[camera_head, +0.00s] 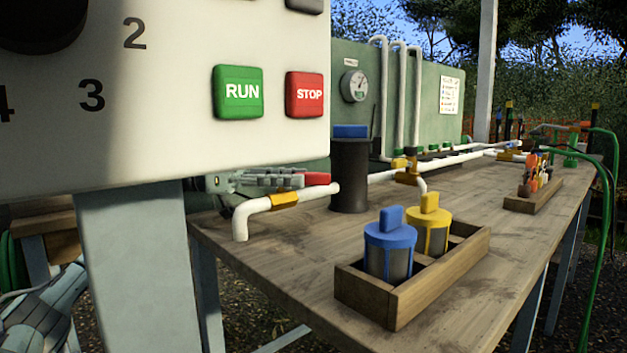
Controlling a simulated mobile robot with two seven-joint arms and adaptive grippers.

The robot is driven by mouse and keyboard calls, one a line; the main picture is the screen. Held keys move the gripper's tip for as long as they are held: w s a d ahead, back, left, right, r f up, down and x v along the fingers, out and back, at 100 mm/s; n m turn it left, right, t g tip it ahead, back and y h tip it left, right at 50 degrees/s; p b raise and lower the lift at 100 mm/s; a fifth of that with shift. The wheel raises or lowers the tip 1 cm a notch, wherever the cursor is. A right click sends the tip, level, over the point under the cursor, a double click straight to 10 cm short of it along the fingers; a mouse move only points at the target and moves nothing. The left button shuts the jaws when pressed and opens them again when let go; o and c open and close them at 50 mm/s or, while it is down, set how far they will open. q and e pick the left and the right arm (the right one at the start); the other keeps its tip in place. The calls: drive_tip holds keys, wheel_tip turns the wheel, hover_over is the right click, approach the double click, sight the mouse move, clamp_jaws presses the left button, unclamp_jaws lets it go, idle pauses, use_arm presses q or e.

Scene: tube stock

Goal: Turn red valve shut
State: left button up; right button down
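A red valve handle (317,179) shows its end just above the white pipe (327,189) at the near left of the bench. A yellow valve body (285,200) sits on that pipe just below it. My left gripper (296,180) comes in from the left behind the panel post, lying level with its fingertips at the red handle. The fingers overlap the handle's left part in the view. I cannot tell whether they are closed on it or only beside it. The rest of the handle is hidden. My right gripper is not in view.
A large control panel (170,150) with green RUN and red STOP buttons blocks the upper left. A wooden tray (363,292) with blue and yellow filters stands in front. The bench (290,265) is bare left of the tray.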

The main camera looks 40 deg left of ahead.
sight(314, 178)
use_arm(q)
drive_tip(key=shift+x, duration=2.25)
clamp_jaws()
